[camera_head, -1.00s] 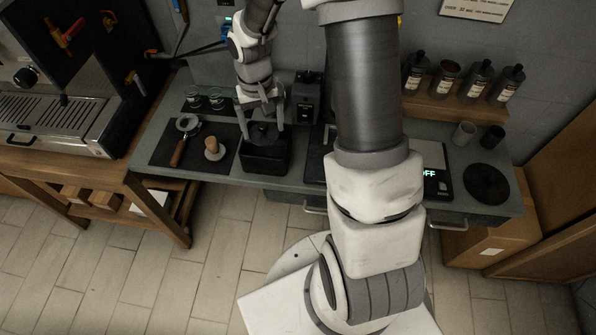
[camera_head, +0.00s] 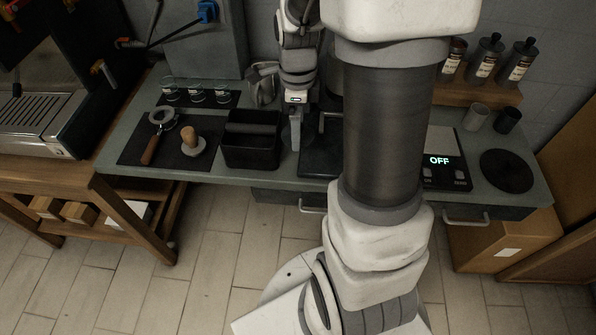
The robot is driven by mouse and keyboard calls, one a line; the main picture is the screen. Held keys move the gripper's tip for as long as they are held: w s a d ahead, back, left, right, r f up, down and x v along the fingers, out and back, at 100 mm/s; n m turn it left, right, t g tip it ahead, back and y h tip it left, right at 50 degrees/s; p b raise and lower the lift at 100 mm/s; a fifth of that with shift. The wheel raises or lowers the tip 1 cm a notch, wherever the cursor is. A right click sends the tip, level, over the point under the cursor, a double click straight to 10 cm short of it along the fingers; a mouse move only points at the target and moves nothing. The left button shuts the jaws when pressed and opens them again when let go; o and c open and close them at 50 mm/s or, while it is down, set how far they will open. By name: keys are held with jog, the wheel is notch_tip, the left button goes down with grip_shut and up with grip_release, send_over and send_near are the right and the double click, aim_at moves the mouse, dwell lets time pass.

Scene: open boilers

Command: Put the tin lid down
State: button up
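My gripper (camera_head: 294,138) points down above the counter, just right of the open black box (camera_head: 265,157). Its fingers show as an overlapping grey shape, so their gap and anything between them cannot be made out. I cannot clearly identify the tin lid now. A flat round black disc (camera_head: 507,171) lies at the counter's right end; whether it is a lid or a mat is unclear. My arm hides the middle of the counter.
A portafilter (camera_head: 157,124) and a wooden-handled tamper (camera_head: 192,143) rest on a dark mat left of the box. Glasses (camera_head: 195,91) and a metal pitcher (camera_head: 263,84) stand behind. A scale (camera_head: 445,161) reading OFF and two cups (camera_head: 477,117) are at right.

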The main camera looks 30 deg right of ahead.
aim_at(298, 164)
notch_tip(298, 164, down, 10)
jog(key=shift+r+b, duration=0.1)
jog(key=shift+b, duration=0.8)
jog(key=shift+f, duration=0.35)
jog(key=o, duration=1)
jog(key=shift+r, duration=0.1)
jog(key=shift+r, duration=0.1)
